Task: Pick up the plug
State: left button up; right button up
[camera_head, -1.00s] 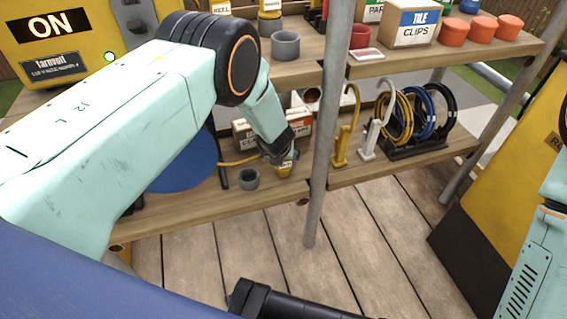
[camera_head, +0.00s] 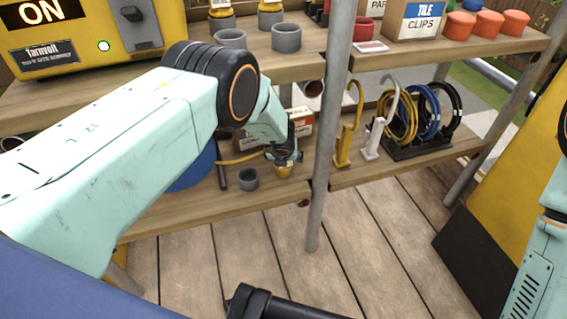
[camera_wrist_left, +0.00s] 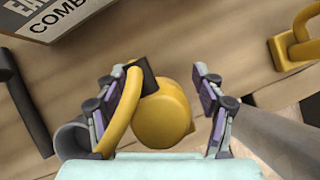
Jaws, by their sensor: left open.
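The plug (camera_head: 285,171) is yellow and sits on the lower shelf, left of the grey post, with a yellow cord (camera_head: 238,160) leading off to the left. In the left wrist view the plug (camera_wrist_left: 163,120) shows a round yellow body with a black piece where the cord joins. My left gripper (camera_head: 285,157) is directly above the plug, pointing down. Its fingers (camera_wrist_left: 158,88) are open, one on each side of the plug, with a gap on the right; the cord passes close to the left finger.
A grey cup (camera_head: 248,180) stands just left of the plug, and a cardboard box (camera_head: 300,128) is behind. The grey post (camera_head: 325,150) rises close on the right. Yellow and white hooked stands (camera_head: 345,140) and cable coils (camera_head: 415,115) are beyond it. The upper shelf (camera_head: 395,55) overhangs.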

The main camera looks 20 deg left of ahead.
pick_arm(q)
grip_shut()
dwell(0.8)
jog(key=shift+r, duration=0.15)
